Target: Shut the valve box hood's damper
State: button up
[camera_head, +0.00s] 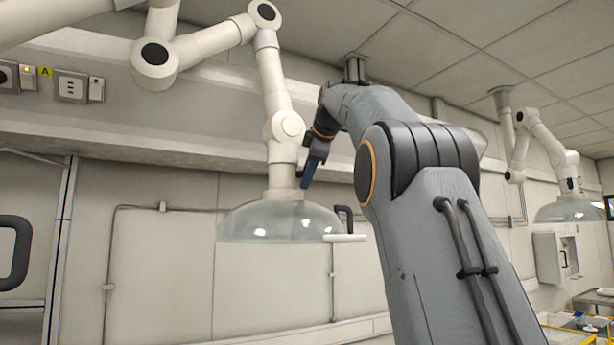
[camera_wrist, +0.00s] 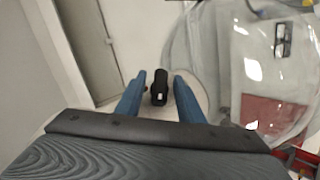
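The nearer hood is a clear dome (camera_head: 262,224) hanging from a jointed white extraction arm (camera_head: 272,85). Its glassy dome also fills the upper right of the wrist view (camera_wrist: 205,60). A black handle (camera_head: 344,214) stands at the dome's right side. I cannot make out the damper for certain. My gripper (camera_head: 308,174) is close to the duct just above the dome, its blue fingers pointing down. In the wrist view the gripper (camera_wrist: 158,76) is open, with a short black part (camera_wrist: 159,88) showing between the fingers, apart from both. I cannot tell whether it is the damper's lever.
A second domed hood (camera_head: 572,211) hangs at the far right, beside a white wall box (camera_head: 557,258). Switch boxes (camera_head: 78,87) sit on the wall at left. The white arm's joints crowd the space above the dome. A red area (camera_wrist: 270,115) shows through the glass.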

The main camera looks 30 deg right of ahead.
jog(key=b+v, duration=0.1)
jog(key=v, duration=0.6)
jog(key=shift+s+r, duration=0.15)
jog(key=shift+s, duration=0.2)
